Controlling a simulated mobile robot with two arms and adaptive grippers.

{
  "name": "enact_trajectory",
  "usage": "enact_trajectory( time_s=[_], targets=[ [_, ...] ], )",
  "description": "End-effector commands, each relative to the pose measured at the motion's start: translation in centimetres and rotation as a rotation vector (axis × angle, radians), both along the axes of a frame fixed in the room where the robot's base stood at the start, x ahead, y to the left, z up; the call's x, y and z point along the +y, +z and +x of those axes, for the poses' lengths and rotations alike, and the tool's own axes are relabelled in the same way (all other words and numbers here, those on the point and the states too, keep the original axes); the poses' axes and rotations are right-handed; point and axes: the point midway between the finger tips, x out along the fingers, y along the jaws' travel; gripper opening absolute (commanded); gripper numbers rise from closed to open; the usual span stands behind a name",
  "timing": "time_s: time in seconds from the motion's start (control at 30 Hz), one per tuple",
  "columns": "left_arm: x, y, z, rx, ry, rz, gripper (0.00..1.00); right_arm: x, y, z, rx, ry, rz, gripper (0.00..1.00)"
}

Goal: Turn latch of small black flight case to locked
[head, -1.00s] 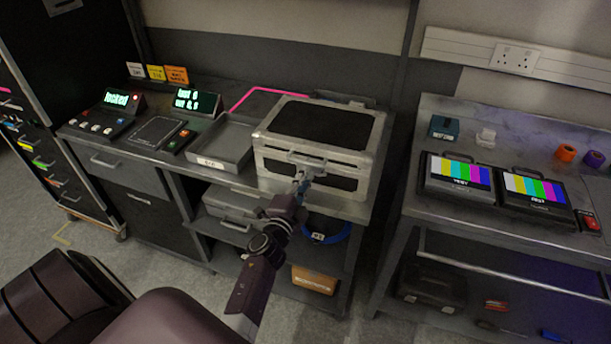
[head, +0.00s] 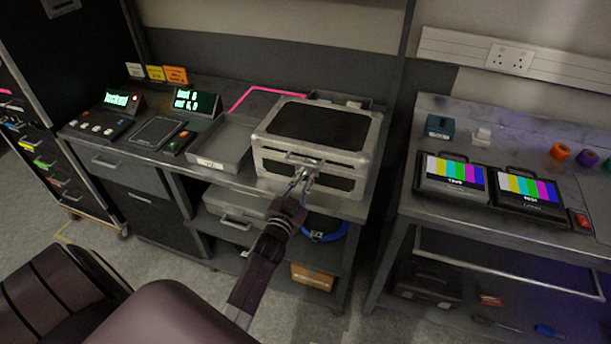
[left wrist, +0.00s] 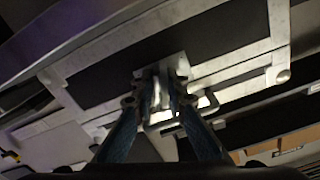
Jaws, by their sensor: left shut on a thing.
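The small flight case (head: 322,124), black panels with silver metal edging, sits shut on the bench. Its front faces me, with a metal handle and a latch there. In the left wrist view the case front (left wrist: 112,62) fills the upper middle, and the light metal latch (left wrist: 172,68) lies at the fingertips. My left gripper (head: 303,178) is at the middle of the case front, its two fingers shut on the latch; it also shows in the left wrist view (left wrist: 162,88). The fingers partly hide the latch, so I cannot tell its exact angle. My right gripper is not in view.
A shallow grey tray (head: 222,145) stands left of the case. Further left are two small lit displays (head: 195,102). Another bench (head: 510,215) with two colour-bar monitors stands to the right, across a narrow gap. A blue cable coil and an orange-brown box (head: 312,277) are below.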

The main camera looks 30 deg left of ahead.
Motion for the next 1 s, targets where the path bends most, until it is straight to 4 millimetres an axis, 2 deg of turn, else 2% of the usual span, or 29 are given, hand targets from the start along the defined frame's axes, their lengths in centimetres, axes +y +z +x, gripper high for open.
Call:
enact_trajectory(
  time_s=[0.03,0.5,1.0],
  targets=[
    [0.70,1.15,0.17,-0.028,0.007,-0.031,0.00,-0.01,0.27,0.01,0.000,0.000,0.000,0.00],
    [0.73,1.10,0.16,-0.095,0.005,-0.307,0.00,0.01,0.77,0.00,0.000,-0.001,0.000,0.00],
    [0.71,0.97,0.12,-0.107,0.005,-0.362,0.00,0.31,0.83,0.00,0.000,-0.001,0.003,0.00]
  ],
)
